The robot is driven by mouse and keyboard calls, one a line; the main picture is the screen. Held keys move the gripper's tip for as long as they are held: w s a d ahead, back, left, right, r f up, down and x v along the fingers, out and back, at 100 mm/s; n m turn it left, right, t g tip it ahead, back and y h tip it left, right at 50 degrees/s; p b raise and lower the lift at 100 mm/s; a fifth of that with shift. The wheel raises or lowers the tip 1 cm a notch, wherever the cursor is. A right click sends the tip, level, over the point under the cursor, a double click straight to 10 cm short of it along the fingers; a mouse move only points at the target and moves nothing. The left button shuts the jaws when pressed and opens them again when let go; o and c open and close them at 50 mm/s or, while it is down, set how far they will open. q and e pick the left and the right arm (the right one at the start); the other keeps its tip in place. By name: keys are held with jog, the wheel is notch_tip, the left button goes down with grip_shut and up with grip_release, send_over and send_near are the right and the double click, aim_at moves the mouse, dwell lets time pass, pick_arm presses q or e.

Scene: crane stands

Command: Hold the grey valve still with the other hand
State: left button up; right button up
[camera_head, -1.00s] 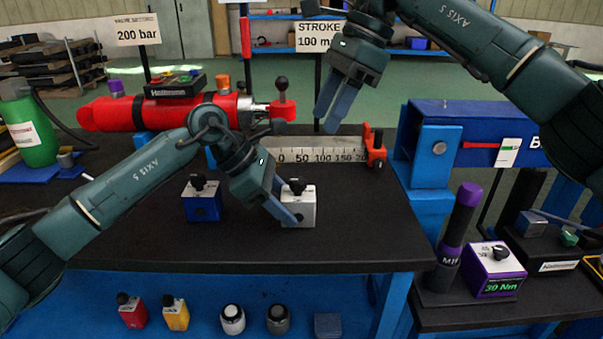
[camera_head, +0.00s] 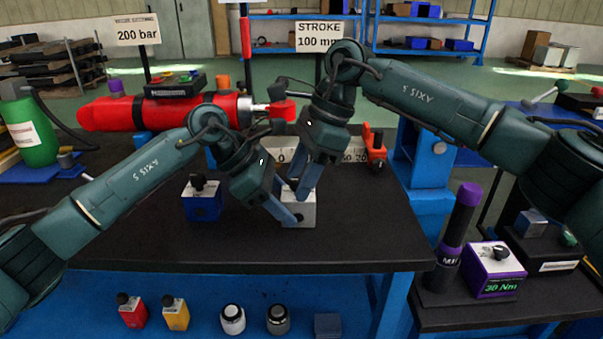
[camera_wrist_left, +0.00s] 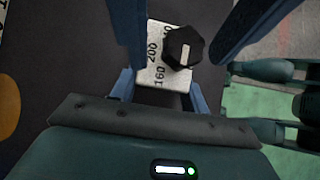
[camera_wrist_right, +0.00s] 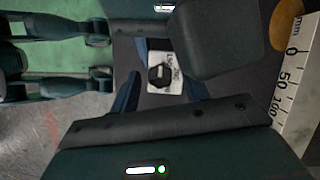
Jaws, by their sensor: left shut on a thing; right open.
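The grey valve (camera_head: 303,211) is a small pale block with a black knob, standing on the dark bench top. Its marked top face (camera_wrist_left: 152,65) and knob (camera_wrist_left: 183,48) show in the left wrist view. My left gripper (camera_head: 289,213) is shut on the block low down, from the left. My right gripper (camera_head: 299,188) is open, pointing down at the knob from above, and partly hides the valve in the head view. In the right wrist view the knob (camera_wrist_right: 160,75) lies between the right fingers; I cannot tell whether they touch it.
A blue valve block (camera_head: 203,205) stands left of the grey one. Behind are a red cylinder (camera_head: 108,114), a scale and an orange stop (camera_head: 375,152). A purple box (camera_head: 495,273) stands lower right. The front of the bench top is clear.

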jog(key=c, duration=1)
jog(key=shift+m, duration=0.4)
jog(key=m+t, duration=0.1)
jog(key=m, duration=0.2)
jog(key=shift+s+m+t, duration=0.1)
jog(key=shift+m+t, duration=0.2)
jog(key=m, duration=0.2)
jog(key=m+t, duration=0.1)
jog(key=m, duration=0.1)
jog(key=shift+s+t, duration=0.1)
jog(key=shift+t, duration=0.2)
jog(key=m, duration=0.2)
jog(key=m+t+h, duration=0.1)
jog(key=m, duration=0.2)
jog(key=shift+s+a+h, duration=0.1)
jog(key=shift+a+h, duration=0.05)
jog(key=shift+h, duration=0.15)
jog(key=m+t+h, duration=0.1)
jog(key=m, duration=0.3)
jog(key=shift+m+h, duration=0.3)
jog(key=shift+m, duration=0.1)
